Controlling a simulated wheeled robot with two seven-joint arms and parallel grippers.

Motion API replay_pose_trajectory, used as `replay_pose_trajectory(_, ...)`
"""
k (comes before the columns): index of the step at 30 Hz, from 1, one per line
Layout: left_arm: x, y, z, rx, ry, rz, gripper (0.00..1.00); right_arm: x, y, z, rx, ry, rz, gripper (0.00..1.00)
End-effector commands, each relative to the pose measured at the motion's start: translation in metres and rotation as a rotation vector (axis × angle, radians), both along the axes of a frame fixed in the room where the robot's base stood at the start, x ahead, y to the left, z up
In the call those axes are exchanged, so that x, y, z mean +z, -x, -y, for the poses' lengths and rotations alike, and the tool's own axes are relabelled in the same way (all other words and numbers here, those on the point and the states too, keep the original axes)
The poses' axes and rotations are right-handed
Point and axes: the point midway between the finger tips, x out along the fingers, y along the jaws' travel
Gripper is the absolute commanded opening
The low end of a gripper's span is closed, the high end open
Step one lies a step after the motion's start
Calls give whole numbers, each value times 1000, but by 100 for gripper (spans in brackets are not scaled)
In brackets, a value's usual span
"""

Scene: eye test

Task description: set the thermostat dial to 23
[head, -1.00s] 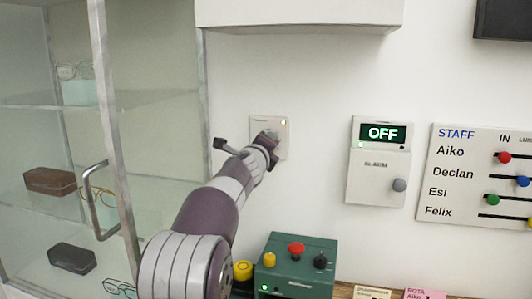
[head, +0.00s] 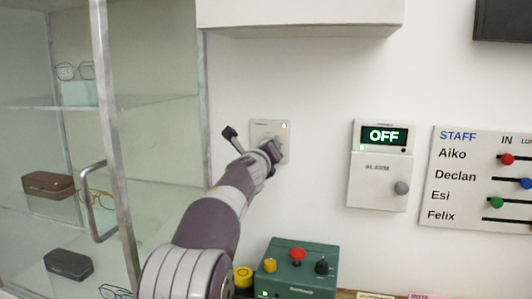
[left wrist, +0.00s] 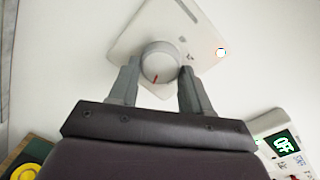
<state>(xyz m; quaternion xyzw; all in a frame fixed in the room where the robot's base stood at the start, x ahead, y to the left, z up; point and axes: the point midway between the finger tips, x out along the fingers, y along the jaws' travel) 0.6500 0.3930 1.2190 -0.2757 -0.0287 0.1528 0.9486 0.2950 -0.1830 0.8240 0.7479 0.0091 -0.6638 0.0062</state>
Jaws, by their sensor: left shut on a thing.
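The thermostat is a pale square plate (head: 283,152) on the wall with a round grey dial, partly hidden in the head view by my gripper. In the left wrist view the dial (left wrist: 160,60) shows a red mark on its rim, toward my gripper. My left gripper (head: 272,149) is at the dial. In the left wrist view its fingers (left wrist: 159,76) sit on either side of the dial, shut on it. The numbers on the plate are too small to read. A small light (left wrist: 221,52) glows at a plate corner. My right gripper is not in view.
A white alarm box (head: 377,183) reading OFF hangs to the right, beside a staff board (head: 480,215). A green box (head: 292,280) with coloured knobs stands below. A glass cabinet (head: 110,130) with a handle is at left. A white unit (head: 300,15) juts out above.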

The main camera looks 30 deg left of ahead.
Motion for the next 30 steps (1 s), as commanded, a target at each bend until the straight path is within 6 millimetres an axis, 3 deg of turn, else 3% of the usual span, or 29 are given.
replay_pose_trajectory(9, 6, 1, 0, 1, -3, 9, 18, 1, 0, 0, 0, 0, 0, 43)
replay_pose_trajectory(10, 6, 1, 0, 1, -3, 9, 55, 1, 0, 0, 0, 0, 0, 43)
replay_pose_trajectory(12, 6, 1, 0, 1, -3, 9, 74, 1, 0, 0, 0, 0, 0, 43)
replay_pose_trajectory(23, 1, 6, 2, 0, 0, 5, 74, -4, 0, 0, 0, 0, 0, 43)
replay_pose_trajectory(26, 0, 22, 7, 1, -1, 7, 74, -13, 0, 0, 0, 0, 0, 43)
replay_pose_trajectory(30, 1, 59, 19, 1, -1, 7, 74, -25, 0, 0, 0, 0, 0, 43)
